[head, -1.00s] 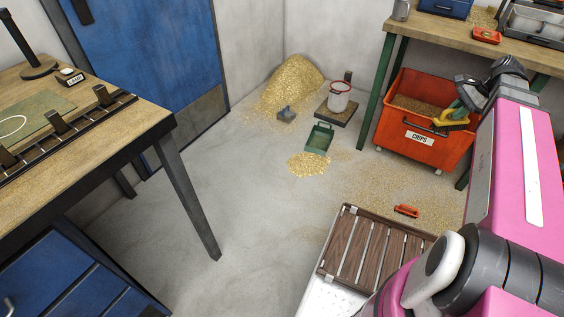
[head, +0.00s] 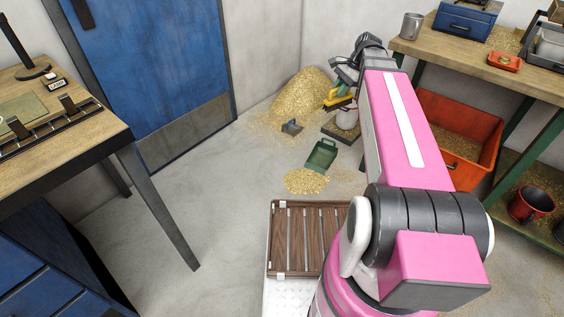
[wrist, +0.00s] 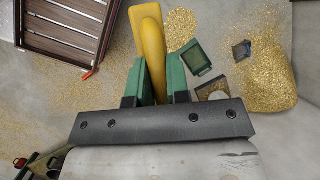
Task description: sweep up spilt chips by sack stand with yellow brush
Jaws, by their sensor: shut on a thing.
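My gripper (head: 346,91) is shut on the yellow brush (head: 338,103), above the floor in front of the back corner. In the wrist view the brush's yellow handle (wrist: 151,50) lies between the green fingers (wrist: 158,82); its bristles cannot be made out. A small patch of spilt chips (head: 306,181) lies on the floor, apart from the brush, just in front of a green dustpan (head: 321,155). The chips also show in the wrist view (wrist: 181,27). A larger chip heap (head: 299,95) fills the corner. I cannot pick out a sack stand for certain; a pail on a low platform (head: 343,133) is partly behind my gripper.
A small grey-blue object (head: 291,126) sits by the heap. An orange chip bin (head: 467,140) stands under the right workbench (head: 420,52). A slatted wooden tray (head: 291,272) is at the front. A left table (head: 118,132) borders open floor.

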